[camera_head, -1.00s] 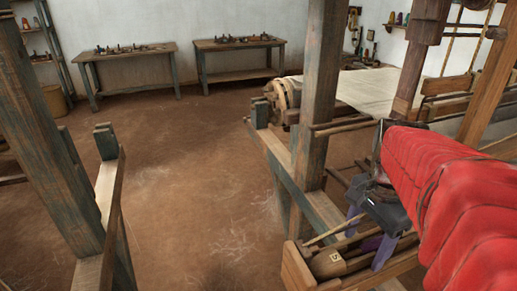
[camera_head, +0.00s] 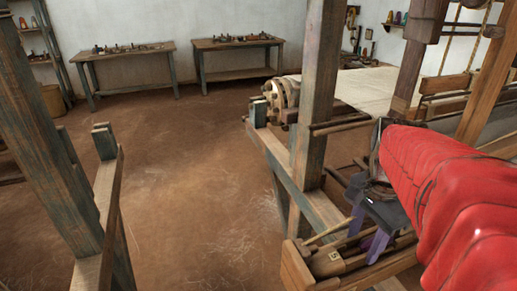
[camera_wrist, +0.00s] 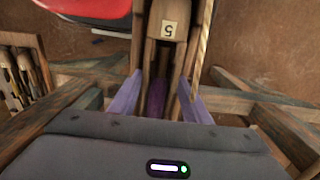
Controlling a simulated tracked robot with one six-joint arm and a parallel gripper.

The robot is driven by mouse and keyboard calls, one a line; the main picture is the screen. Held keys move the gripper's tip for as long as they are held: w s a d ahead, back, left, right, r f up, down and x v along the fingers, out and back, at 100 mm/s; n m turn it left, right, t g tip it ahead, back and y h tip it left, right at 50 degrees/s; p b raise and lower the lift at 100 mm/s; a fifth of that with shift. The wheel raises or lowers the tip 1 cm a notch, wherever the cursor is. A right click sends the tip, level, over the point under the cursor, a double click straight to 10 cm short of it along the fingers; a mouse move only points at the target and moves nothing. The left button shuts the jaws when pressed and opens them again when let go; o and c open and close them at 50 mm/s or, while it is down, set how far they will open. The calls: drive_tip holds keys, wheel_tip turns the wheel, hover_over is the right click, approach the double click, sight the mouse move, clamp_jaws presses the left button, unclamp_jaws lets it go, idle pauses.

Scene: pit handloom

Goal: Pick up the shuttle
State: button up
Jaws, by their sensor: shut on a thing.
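The shuttle (camera_head: 327,262) is a wooden piece with a rounded end and a pale label reading 5. It lies in a narrow wooden trough (camera_head: 297,268) at the lower right of the head view. In the wrist view the shuttle (camera_wrist: 168,24) points away at top centre, with purple thread (camera_wrist: 156,98) in its middle. My gripper (camera_head: 367,235), with purple fingers, reaches down into the trough. In the wrist view my gripper (camera_wrist: 159,92) has one finger on each side of the shuttle and is shut on it. Its far part is hidden by my gripper and arm.
A thin wooden stick (camera_head: 332,230) lies along the trough. Loom posts (camera_head: 318,100) and beams stand close by. A cloth roll (camera_head: 285,95) and pale warp (camera_head: 352,88) lie behind. Two tool tables (camera_head: 238,43) stand at the far wall. The brown floor between is open.

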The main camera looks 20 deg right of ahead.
drive_tip(key=shift+r, duration=0.1)
drive_tip(key=shift+c, duration=0.5)
wheel_tip(320, 180, up, 10)
idle(1.4)
drive_tip(key=w+a+f+n, duration=0.15)
drive_tip(key=w+n, duration=0.25)
drive_tip(key=w, duration=0.6)
drive_tip(key=w+a+f+n, duration=0.1)
drive_tip(key=w+a+n, duration=0.2)
drive_tip(key=w, duration=0.7)
drive_tip(key=w+a+f+n, duration=0.3)
drive_tip(key=w+a, duration=0.4)
drive_tip(key=w, duration=0.1)
drive_tip(key=w+a+f+n, duration=0.4)
drive_tip(key=w+a, duration=0.4)
drive_tip(key=shift+w+a, duration=0.2)
drive_tip(key=shift+w, duration=0.15)
drive_tip(key=shift+s, duration=0.1)
